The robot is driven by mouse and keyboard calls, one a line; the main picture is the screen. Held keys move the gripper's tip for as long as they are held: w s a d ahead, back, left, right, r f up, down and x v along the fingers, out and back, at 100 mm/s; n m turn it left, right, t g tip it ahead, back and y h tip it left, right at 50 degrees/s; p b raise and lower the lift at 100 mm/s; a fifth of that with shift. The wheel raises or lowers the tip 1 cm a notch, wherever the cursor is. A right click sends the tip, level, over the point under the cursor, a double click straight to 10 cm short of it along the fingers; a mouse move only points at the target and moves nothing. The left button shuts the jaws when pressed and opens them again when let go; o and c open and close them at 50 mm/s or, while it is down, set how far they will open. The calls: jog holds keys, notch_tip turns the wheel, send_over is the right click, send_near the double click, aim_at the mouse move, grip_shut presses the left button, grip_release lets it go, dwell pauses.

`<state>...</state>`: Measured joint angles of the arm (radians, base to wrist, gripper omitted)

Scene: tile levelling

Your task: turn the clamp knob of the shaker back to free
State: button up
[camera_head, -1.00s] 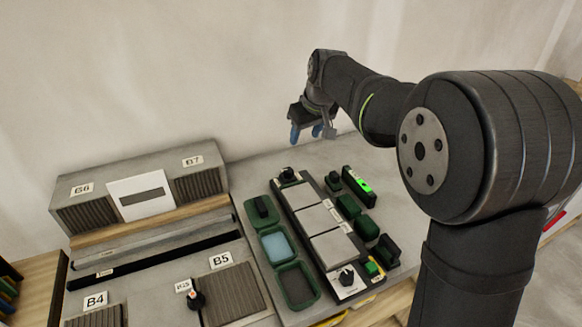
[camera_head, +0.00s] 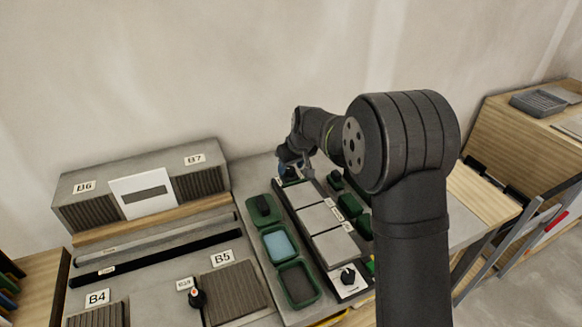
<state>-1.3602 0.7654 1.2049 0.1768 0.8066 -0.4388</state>
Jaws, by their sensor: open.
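The shaker (camera_head: 333,247) is a long dark-edged board with several pale grey tiles, on the grey bench right of the green trays. A black knob (camera_head: 347,276) stands on a white plate at its near end. The knob at the shaker's far end is now mostly hidden by my gripper. My gripper (camera_head: 291,171), with blue fingertips, is open and low over that far end. Whether the fingers touch the far knob cannot be told.
Green trays (camera_head: 298,285) line the shaker's left side. Green blocks (camera_head: 358,206) stand along its right side, partly hidden by my arm. A grey cabinet (camera_head: 90,207) stands at the back left.

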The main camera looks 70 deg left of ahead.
jog(key=shift+a+f, duration=0.2)
jog(key=shift+f, duration=0.3)
jog(key=c, duration=1)
jog(key=shift+n, duration=0.4)
jog(key=n+g, duration=0.1)
jog(key=n, duration=0.2)
jog(key=shift+w, duration=0.15)
jog(key=shift+a+n+g+h, duration=0.1)
jog(key=shift+n+g+h, duration=0.6)
jog(key=shift+n, duration=1.2)
